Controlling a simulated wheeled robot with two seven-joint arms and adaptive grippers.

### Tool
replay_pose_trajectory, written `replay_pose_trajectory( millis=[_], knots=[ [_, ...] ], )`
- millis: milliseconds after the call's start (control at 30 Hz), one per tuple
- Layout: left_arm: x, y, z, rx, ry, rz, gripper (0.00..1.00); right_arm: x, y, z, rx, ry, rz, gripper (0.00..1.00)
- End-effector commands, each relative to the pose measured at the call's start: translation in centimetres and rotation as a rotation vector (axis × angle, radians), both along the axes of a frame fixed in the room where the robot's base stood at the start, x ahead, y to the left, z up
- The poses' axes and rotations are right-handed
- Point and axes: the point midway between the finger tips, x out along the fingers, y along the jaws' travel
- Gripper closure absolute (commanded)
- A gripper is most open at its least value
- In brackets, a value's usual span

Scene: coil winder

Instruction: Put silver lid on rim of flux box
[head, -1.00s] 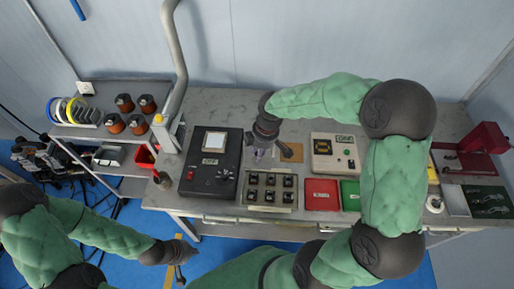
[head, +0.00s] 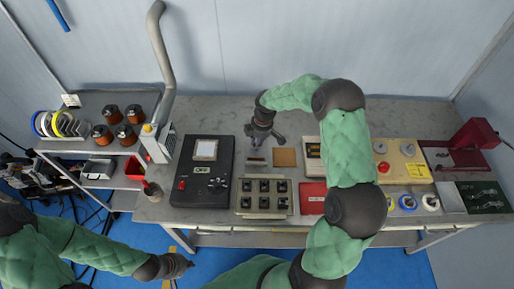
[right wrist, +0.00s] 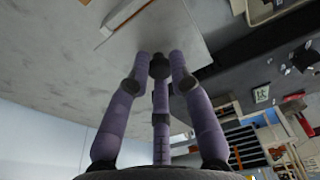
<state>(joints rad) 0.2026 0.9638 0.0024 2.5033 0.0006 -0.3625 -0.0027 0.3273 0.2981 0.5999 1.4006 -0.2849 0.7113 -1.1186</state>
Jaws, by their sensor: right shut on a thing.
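My right gripper (head: 262,139) is over the back middle of the bench, fingers down. In the right wrist view its purple-grey fingers (right wrist: 160,62) are shut on a thin, pale grey flat piece (right wrist: 150,22), which looks like the silver lid; their tips hide part of it. The lid is not distinct in the head view. A small dark, brownish rectangular thing (head: 256,161) lies just below the right gripper and may be the flux box; its rim is too small to make out. My left gripper (head: 182,264) hangs low in front of the bench, its fingers unclear.
A tan pad (head: 285,157) lies right of the gripper. My right arm hides part of the bench. Bare worktop (head: 225,118) shows behind.

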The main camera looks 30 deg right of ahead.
Motion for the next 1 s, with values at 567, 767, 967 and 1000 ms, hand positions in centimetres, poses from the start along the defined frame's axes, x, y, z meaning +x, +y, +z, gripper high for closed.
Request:
replay_pose_trajectory(
  millis=[567,767,967,1000],
  knots=[
    [0.0,0.0,-0.6,0.000,0.000,0.000,1.00,0.1,-0.1,-3.4,0.000,0.000,-0.001,1.00],
    [0.0,0.0,-0.7,0.000,0.000,0.000,1.00,0.1,-0.1,-3.5,0.001,0.001,0.000,0.54],
    [0.0,0.0,-0.7,0.000,0.000,0.000,1.00,0.1,-0.1,-3.5,0.000,0.000,0.000,0.54],
    [0.0,0.0,-0.7,0.000,0.000,0.000,1.00,0.1,-0.1,-3.5,0.000,0.000,0.000,0.54]
  ],
)
